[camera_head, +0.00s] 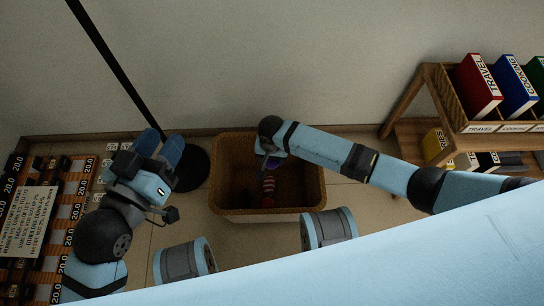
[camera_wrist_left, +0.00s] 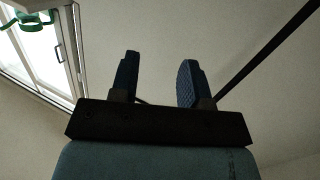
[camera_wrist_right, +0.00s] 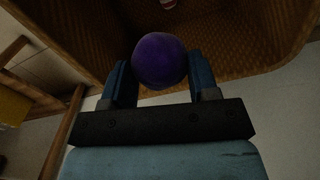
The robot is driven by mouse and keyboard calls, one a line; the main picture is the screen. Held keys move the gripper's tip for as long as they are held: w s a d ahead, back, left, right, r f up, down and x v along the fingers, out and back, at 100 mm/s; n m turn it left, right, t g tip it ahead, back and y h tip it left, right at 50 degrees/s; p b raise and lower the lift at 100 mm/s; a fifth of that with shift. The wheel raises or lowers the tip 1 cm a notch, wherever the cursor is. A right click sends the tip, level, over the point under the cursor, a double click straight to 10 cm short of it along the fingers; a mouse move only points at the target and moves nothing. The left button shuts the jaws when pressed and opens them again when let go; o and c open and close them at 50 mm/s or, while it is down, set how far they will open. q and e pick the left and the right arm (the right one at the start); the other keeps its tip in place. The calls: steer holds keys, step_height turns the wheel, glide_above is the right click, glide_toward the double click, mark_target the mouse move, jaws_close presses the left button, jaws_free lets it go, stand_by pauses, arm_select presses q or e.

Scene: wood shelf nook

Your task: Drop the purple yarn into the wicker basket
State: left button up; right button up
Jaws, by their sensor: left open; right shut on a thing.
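The purple yarn (camera_wrist_right: 159,61) is a dark purple ball between the fingers of my right gripper (camera_wrist_right: 160,72), which is shut on it. In the head view, my right gripper (camera_head: 270,156) hangs over the back part of the wicker basket (camera_head: 266,214); only a small purple patch of the yarn (camera_head: 273,162) shows there. The basket's woven inner wall (camera_wrist_right: 255,55) lies beyond the yarn in the right wrist view. My left gripper (camera_head: 160,146) is open and empty, left of the basket; its parted fingers show in the left wrist view (camera_wrist_left: 159,65).
A red striped thing (camera_head: 268,187) lies inside the basket. A black pole on a round base (camera_head: 192,168) stands left of it. A wooden shelf (camera_head: 428,90) with books and boxes is at the right. A patterned board (camera_head: 75,190) lies at the left.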

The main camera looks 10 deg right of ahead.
step_height(320, 180, down, 2)
steer(key=shift+b, duration=0.65)
arm_select(q)
steer(key=shift+w+a+m+t+h, duration=0.3)
steer(key=shift+w+a+m+t, duration=0.1)
steer(key=shift+w+m, duration=0.35)
arm_select(e)
steer(key=shift+f, duration=0.1)
arm_select(q)
steer(key=shift+s, duration=0.15)
arm_select(e)
steer(key=o, duration=1)
arm_select(q)
steer(key=shift+r, duration=0.1)
arm_select(e)
steer(key=shift+r, duration=0.4)
step_height(320, 180, up, 5)
steer(key=p, duration=0.3)
arm_select(q)
steer(key=r+n+p, duration=0.1)
steer(key=s+r+p, duration=0.1)
steer(key=r, duration=0.1)
steer(key=r+n+t+p, duration=0.1)
steer(key=r+p, duration=0.1)
steer(key=shift+s+d+n, duration=0.35)
steer(key=shift+s, duration=0.05)
arm_select(e)
step_height(320, 180, up, 8)
